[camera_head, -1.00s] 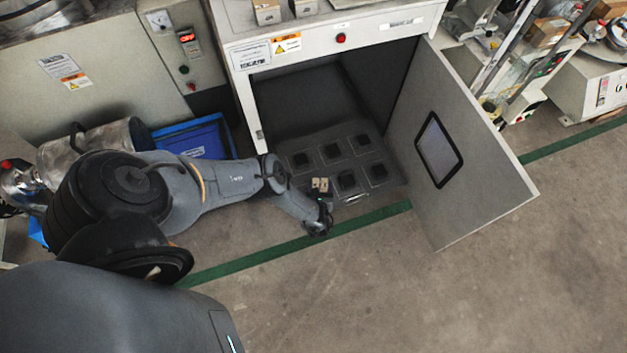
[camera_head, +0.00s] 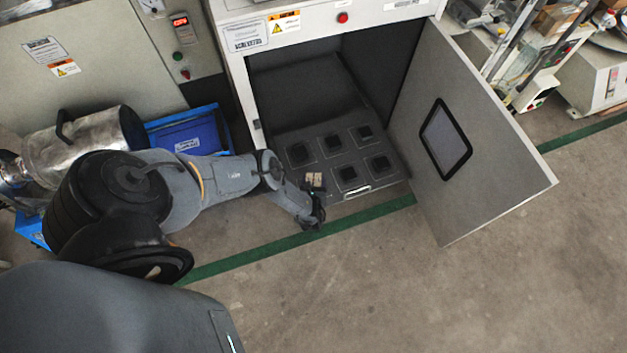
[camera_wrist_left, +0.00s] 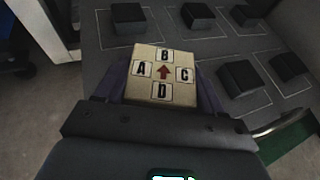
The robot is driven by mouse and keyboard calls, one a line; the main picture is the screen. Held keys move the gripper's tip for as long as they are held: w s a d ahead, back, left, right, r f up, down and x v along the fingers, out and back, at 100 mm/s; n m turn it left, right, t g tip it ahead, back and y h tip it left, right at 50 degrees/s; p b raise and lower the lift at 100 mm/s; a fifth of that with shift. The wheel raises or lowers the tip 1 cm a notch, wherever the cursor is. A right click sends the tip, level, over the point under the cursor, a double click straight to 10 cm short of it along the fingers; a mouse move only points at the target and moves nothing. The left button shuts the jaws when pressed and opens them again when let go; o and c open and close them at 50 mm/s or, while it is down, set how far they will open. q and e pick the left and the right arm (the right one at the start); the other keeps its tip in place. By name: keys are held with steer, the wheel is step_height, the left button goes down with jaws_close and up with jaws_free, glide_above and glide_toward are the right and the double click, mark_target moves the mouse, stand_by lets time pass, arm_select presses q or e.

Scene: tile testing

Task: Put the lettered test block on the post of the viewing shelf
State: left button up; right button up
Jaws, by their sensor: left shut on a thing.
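My left gripper (camera_head: 313,190) is shut on the lettered test block (camera_wrist_left: 161,74). In the left wrist view the block is pale, with letters A, B, C and D around a red arrow on its upper face. In the head view the block (camera_head: 315,180) shows small at the front left edge of the shelf. The dark grey viewing shelf (camera_head: 322,157) sticks out of the open cabinet and has several square black posts, each in a pale outline. The wrist view shows several posts (camera_wrist_left: 198,16) beyond and right of the block. The block is held, apart from the posts. My right gripper is out of view.
The cabinet door (camera_head: 480,150) with a dark-framed window stands open on the right of the shelf. A blue crate (camera_head: 190,133) and a metal cylinder (camera_head: 80,150) are left of the cabinet. The floor in front, crossed by a green line (camera_head: 250,257), is clear.

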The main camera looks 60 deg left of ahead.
arm_select(q)
steer(key=shift+w+f, duration=0.1)
steer(key=o, duration=1.3)
steer(key=shift+o, duration=0.2)
